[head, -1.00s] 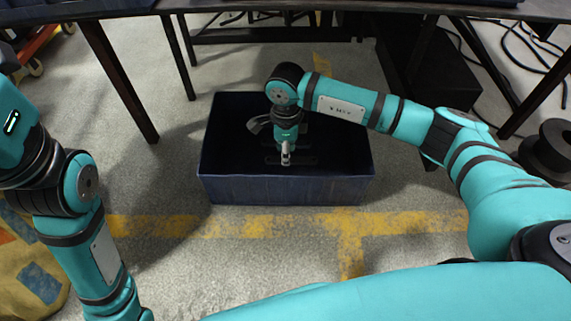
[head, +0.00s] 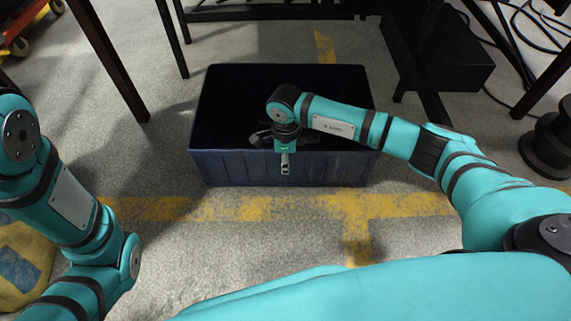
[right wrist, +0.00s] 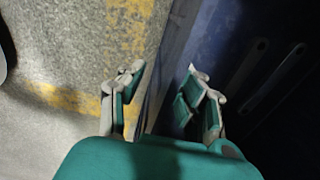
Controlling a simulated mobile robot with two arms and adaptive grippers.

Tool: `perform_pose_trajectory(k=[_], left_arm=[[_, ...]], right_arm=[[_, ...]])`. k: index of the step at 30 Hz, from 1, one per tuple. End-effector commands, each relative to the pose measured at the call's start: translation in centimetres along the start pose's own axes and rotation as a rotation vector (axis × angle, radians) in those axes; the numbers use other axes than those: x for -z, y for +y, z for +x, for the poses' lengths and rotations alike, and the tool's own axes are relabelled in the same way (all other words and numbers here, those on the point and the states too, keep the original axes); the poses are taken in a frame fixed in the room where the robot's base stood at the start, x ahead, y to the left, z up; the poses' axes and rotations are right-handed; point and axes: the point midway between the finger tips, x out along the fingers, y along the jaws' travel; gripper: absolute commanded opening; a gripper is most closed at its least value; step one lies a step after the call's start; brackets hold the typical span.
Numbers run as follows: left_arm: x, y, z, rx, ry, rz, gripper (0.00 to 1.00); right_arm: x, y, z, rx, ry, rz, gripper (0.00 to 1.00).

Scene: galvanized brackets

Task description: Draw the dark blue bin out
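The dark blue bin (head: 235,170) stands on the floor in the middle of the head view, open at the top, its inside in deep shadow. My right gripper (head: 285,168) points down at the middle of its near wall. In the right wrist view the bin's wall (right wrist: 207,38) runs between the two fingers of my right gripper (right wrist: 165,82). One finger is on the floor side and one on the inner side, with gaps visible, so it looks open around the wall. My left arm is at the left of the head view; its gripper is out of frame.
Dark table legs (head: 112,60) stand left and right beyond the bin. A black box (head: 455,60) and a black spool (head: 548,145) are at the right, with cables behind. Yellow floor tape (head: 250,208) crosses clear floor before the bin. Dark slotted pieces (right wrist: 275,75) lie inside it.

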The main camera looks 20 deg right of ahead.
Motion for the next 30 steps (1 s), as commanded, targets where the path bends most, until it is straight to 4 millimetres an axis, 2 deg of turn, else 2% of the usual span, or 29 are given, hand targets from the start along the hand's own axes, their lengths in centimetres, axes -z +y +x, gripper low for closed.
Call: perform_pose_trajectory(k=[11,18,30], left_arm=[[0.09,0.06,-0.17,-0.001,0.001,0.000,0.00],[0.09,0.06,-0.17,-0.001,0.001,0.000,0.00],[0.08,0.05,-0.18,-0.001,0.001,0.000,0.00]], right_arm=[[0.01,-0.01,0.32,0.000,0.000,0.000,0.32],[0.02,-0.01,0.32,0.000,0.001,0.000,0.01],[0.04,-0.04,0.31,0.001,0.001,0.000,0.00]])
